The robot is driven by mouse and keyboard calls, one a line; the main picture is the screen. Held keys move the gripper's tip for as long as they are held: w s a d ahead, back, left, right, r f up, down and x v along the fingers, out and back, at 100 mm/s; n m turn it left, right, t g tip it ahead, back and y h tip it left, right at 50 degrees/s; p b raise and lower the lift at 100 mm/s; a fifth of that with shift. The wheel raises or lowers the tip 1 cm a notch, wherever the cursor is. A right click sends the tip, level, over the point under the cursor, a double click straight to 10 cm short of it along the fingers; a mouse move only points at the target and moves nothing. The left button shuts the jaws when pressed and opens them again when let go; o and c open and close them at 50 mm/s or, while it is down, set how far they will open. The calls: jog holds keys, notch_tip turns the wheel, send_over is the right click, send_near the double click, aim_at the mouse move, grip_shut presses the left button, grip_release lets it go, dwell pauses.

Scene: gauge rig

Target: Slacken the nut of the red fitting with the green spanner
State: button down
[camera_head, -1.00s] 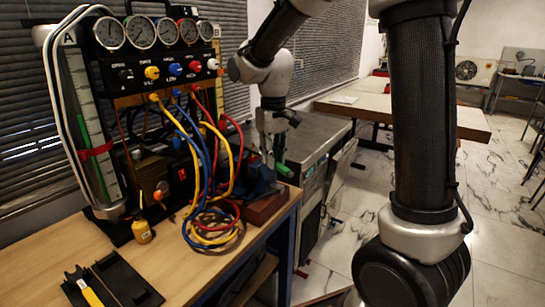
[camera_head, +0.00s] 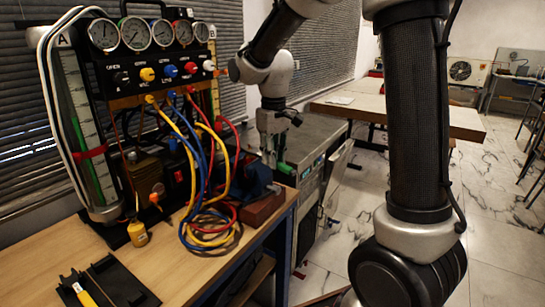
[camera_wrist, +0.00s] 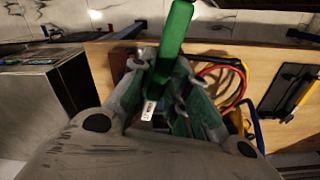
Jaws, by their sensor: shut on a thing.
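My gripper (camera_head: 270,148) hangs at the right end of the bench, beside the gauge rig and just above a blue vise-like block (camera_head: 258,178). It is shut on the green spanner (camera_head: 286,168), whose green end shows to the right of the fingers. In the wrist view my gripper (camera_wrist: 164,75) has the green spanner (camera_wrist: 176,28) between its fingers, with the green bar pointing to the top of the picture. The spanner's jaw end is not clear in either view. I cannot pick out the red fitting or its nut for certain; hoses and my gripper crowd that area.
The gauge rig (camera_head: 150,75) stands at the back of the wooden bench (camera_head: 190,270). Red, blue and yellow hoses (camera_head: 208,232) hang in front. A yellow tag-like object (camera_head: 138,234) and a black tray (camera_head: 122,284) lie on the bench. A grey cabinet (camera_head: 318,135) stands to the right.

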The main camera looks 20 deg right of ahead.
aim_at(281, 163)
jog(key=shift+w+d+n, duration=0.15)
jog(key=shift+d+n, duration=0.2)
jog(key=shift+n, duration=0.05)
dwell(0.4)
jog(key=shift+s+a+m, duration=0.3)
jog(key=shift+a+m, duration=0.55)
jog(key=shift+m, duration=0.05)
jog(key=shift+s, duration=0.1)
dwell(0.4)
jog(key=shift+s+d, duration=0.2)
jog(key=shift+s, duration=0.55)
jog(key=shift+s+d, duration=0.25)
jog(key=shift+s, duration=0.55)
jog(key=shift+s+d, duration=0.2)
jog(key=shift+s, duration=0.55)
jog(key=shift+r, duration=2.25)
